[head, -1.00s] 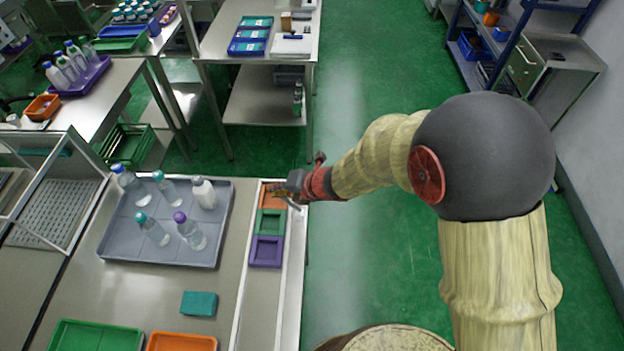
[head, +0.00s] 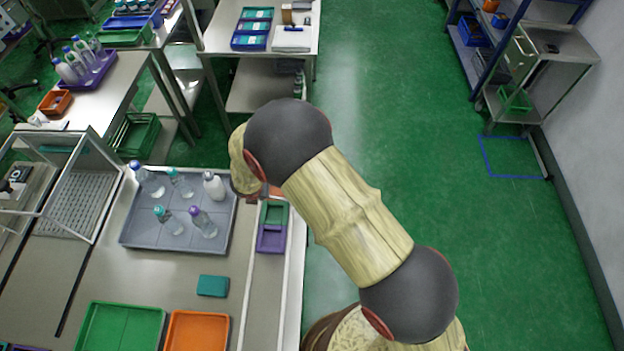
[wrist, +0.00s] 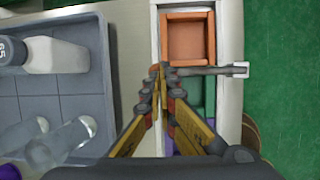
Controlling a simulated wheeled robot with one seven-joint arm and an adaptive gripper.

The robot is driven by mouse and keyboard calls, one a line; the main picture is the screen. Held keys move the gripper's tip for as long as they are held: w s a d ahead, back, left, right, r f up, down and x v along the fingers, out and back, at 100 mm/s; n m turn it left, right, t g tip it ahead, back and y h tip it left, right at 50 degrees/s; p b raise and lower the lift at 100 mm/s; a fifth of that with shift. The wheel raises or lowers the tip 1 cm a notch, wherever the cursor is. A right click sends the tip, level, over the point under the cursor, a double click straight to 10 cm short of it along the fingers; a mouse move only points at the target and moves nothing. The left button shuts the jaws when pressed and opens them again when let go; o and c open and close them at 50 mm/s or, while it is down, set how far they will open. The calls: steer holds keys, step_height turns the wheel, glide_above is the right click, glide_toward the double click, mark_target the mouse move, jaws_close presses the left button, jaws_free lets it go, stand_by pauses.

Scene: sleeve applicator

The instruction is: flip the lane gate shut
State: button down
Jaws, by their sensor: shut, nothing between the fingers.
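The lane gate (wrist: 208,70) is a thin grey bar in the wrist view. It lies crosswise over the white-walled lane (wrist: 233,110), along the near edge of an orange square frame (wrist: 188,40). Its right end meets a pale bracket (wrist: 240,69) on the lane's right wall. My gripper (wrist: 161,74) is shut and empty, its tips at the bar's left end by the lane's left wall; whether they touch it I cannot tell. In the head view my arm hides the gripper and the gate.
Green (head: 274,213) and purple (head: 271,238) frames sit in the lane. A grey tray (head: 140,238) with several bottles stands left of it. A teal block (head: 212,286), a green tray (head: 120,330) and an orange tray (head: 197,332) are nearer. Green floor is open to the right.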

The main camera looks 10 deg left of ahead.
steer(key=shift+h, duration=0.3)
steer(key=shift+a+f, duration=0.3)
steer(key=shift+f, duration=0.5)
steer(key=shift+a+f, duration=0.3)
steer(key=shift+f, duration=0.45)
steer(key=shift+a+f, duration=0.3)
steer(key=shift+f, duration=0.5)
steer(key=shift+s+f, duration=0.1)
steer(key=v, duration=1.2)
